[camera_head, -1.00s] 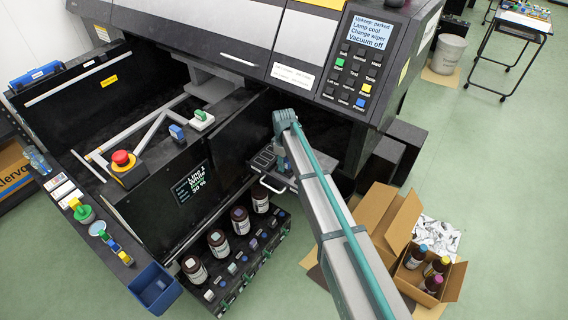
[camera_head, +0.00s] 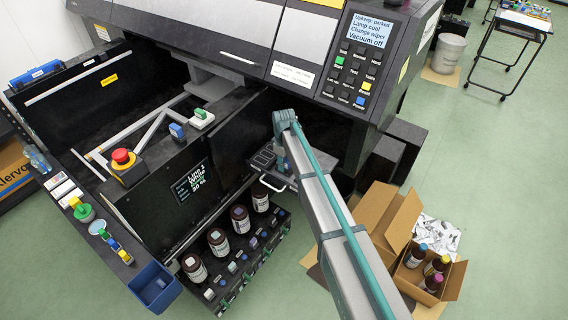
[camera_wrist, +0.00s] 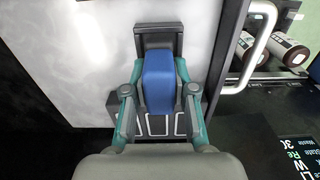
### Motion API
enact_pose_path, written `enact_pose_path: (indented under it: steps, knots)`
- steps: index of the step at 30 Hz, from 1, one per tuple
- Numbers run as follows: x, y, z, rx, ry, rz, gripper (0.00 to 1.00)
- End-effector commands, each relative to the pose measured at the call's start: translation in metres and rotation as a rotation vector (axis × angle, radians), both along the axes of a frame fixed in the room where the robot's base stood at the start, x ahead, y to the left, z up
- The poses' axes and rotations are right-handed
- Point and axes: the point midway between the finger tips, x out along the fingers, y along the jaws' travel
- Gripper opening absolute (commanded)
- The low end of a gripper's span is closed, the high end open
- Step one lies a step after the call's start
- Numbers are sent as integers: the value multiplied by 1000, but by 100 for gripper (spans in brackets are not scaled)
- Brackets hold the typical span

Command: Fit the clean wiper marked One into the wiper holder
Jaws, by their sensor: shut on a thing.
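In the wrist view, my gripper (camera_wrist: 158,98) has its teal fingers on both sides of a blue block (camera_wrist: 158,78), which appears to be the wiper. It is shut on this block. I cannot read a One mark on it. A dark bracket (camera_wrist: 158,29), which looks like the wiper holder, stands just beyond the block's far end. Whether block and bracket touch or are seated, I cannot tell. In the head view my arm covers most of the gripper and the blue block.
A dark tray with pale-outlined slots (camera_head: 264,158) sits beside the gripper, under the printer. Its slots also show below the fingers in the wrist view. Brown ink bottles (camera_head: 239,219) stand in a row to the left. An open carton (camera_head: 408,270) stands right of my arm.

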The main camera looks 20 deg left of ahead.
Motion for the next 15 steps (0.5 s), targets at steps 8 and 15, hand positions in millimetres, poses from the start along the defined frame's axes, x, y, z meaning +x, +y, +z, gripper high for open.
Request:
enact_pose_path:
  steps: [8, 15]
  knots:
    - [-2, -2, -8, -6, 7, 0, 34]
    - [-2, -2, -7, -6, 7, 0, 55]
